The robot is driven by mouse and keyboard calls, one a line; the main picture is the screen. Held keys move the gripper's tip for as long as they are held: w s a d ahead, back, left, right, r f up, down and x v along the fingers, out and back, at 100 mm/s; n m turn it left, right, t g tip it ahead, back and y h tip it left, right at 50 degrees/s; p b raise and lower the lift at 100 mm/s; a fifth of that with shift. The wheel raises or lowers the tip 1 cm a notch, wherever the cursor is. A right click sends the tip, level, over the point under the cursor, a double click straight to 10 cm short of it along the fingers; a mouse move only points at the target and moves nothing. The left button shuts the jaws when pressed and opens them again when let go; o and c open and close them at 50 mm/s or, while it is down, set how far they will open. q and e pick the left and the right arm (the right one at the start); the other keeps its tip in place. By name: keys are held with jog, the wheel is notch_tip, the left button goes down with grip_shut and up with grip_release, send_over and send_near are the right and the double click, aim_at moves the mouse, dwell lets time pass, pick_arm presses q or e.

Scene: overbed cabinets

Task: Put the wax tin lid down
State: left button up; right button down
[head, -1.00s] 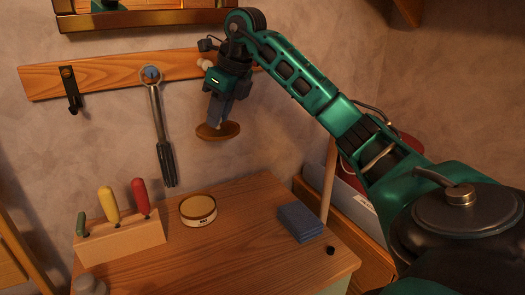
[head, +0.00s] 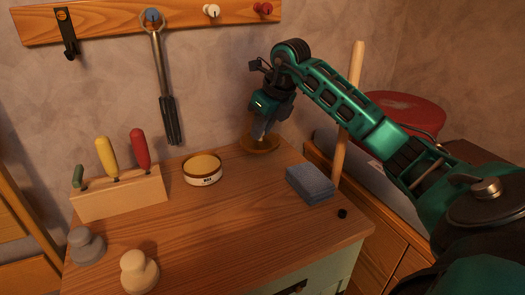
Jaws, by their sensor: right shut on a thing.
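The wax tin lid (head: 262,145) is a round, brownish-gold disc at the back of the wooden cabinet top, close to the wall. My right gripper (head: 259,137) points down and is shut on the lid, hiding part of it. The lid looks at or just above the surface; I cannot tell whether it touches. The open wax tin (head: 203,171), white-sided with yellow wax inside, stands on the top to the left of the lid. My left gripper is not in view.
A wooden rack (head: 120,196) of coloured handles stands left, with knobs (head: 139,271) in front. The front middle of the cabinet top (head: 225,225) is clear.

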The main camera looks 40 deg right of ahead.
aim_at(265, 141)
jog(key=shift+f, duration=0.8)
notch_tip(265, 141, down, 3)
jog(key=shift+b, duration=0.3)
jog(key=shift+f, duration=0.4)
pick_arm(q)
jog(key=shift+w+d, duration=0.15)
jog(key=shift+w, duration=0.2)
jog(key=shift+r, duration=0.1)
pick_arm(e)
jog(key=shift+f, duration=0.1)
jog(key=c, duration=1)
grip_release()
